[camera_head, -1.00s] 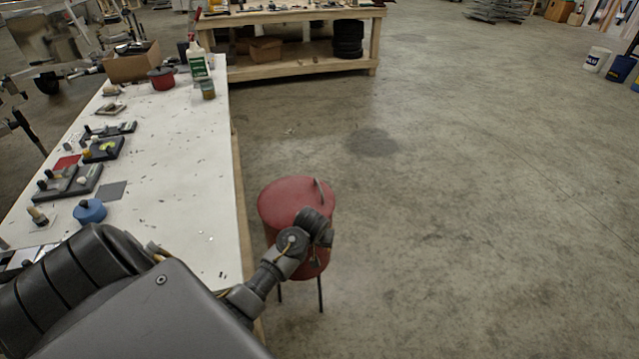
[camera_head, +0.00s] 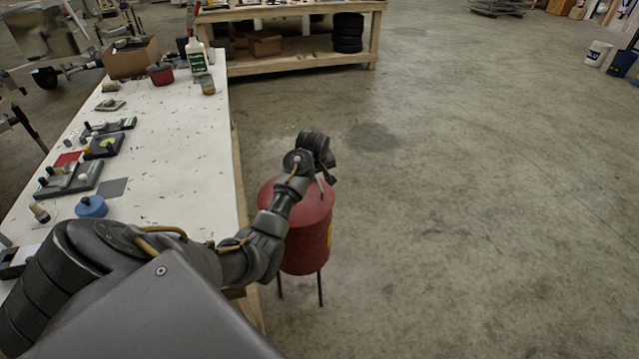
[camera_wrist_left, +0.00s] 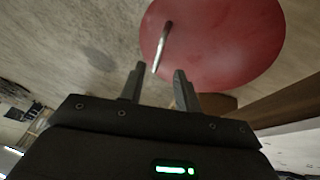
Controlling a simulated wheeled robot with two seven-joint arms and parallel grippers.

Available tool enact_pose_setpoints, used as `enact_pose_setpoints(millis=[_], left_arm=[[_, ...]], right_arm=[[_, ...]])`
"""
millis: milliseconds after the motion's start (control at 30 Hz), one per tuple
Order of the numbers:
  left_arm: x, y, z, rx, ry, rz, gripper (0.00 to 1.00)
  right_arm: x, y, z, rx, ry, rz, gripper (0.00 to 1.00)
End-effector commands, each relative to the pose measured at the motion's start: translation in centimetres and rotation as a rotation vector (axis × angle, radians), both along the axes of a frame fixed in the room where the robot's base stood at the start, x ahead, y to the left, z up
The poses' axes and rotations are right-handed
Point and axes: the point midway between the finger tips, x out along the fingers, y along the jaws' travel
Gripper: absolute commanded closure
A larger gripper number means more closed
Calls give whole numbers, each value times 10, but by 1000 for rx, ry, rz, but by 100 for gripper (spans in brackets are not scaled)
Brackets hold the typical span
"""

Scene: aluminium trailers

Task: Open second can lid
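A red can (camera_head: 306,236) on thin dark legs stands on the floor beside the white table's right edge. Its round red lid (camera_wrist_left: 225,40) fills the upper part of the left wrist view and looks closed. A thin metal handle (camera_wrist_left: 162,46) stands up from the lid. My left gripper (camera_wrist_left: 157,80) is open, its two fingers apart, with the handle's lower end appearing between the fingertips; I cannot tell whether they touch. In the head view my left gripper (camera_head: 326,172) is over the can and partly covers the lid. My right gripper is not in view.
The white table (camera_head: 185,150) runs along the left with a blue lidded pot (camera_head: 91,207), a red pot (camera_head: 160,75), a bottle (camera_head: 197,58) and small boards. A wooden workbench (camera_head: 300,62) stands behind. The floor (camera_head: 460,220) right of the can is clear.

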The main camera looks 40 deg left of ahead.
Motion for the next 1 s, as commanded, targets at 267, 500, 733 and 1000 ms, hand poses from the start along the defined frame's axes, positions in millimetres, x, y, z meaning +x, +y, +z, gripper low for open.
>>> enact_pose_setpoints(millis=[267,500,733,1000], left_arm=[[18,11,-47,-1,3,0,67],[27,16,-67,0,1,0,67],[28,17,-70,0,0,0,67],[28,16,-70,0,0,0,84]], right_arm=[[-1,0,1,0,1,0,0],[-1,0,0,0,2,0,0],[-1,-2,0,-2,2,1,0],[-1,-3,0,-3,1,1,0]])
